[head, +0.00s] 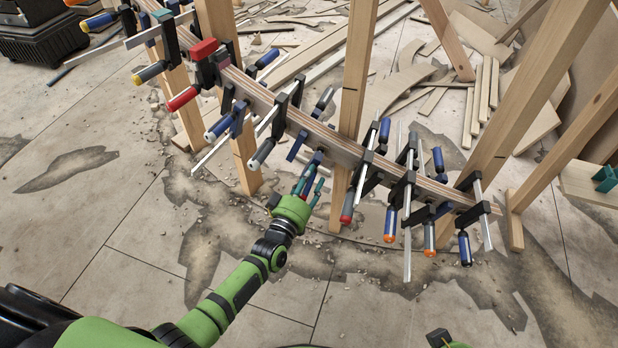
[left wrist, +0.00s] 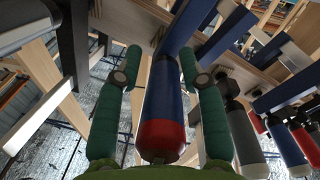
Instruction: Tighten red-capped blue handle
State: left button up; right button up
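The red-capped blue handle (left wrist: 163,112) fills the middle of the left wrist view, its red end towards the camera.
Several clamps crowd the stringer. Close by are a grey handle (head: 261,153) to the left and a red-ended handle (head: 347,208) to the right. Wooden posts (head: 245,163) stand beneath. Wood scraps (head: 485,95) lie behind. The floor in front is mostly clear.

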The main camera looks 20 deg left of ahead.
pick_arm(q)
jog(key=shift+f, duration=0.2)
jog(key=shift+r, duration=0.1)
jog(key=s+a, duration=0.1)
jog(key=s, duration=1.1)
jog(key=shift+a+f, duration=0.3)
jog(key=shift+f, duration=0.1)
jog(key=s, duration=0.3)
jog(key=s+p, duration=0.1)
jog(key=s, duration=0.1)
jog(key=shift+a+f, duration=0.15)
jog(key=shift+f, duration=0.25)
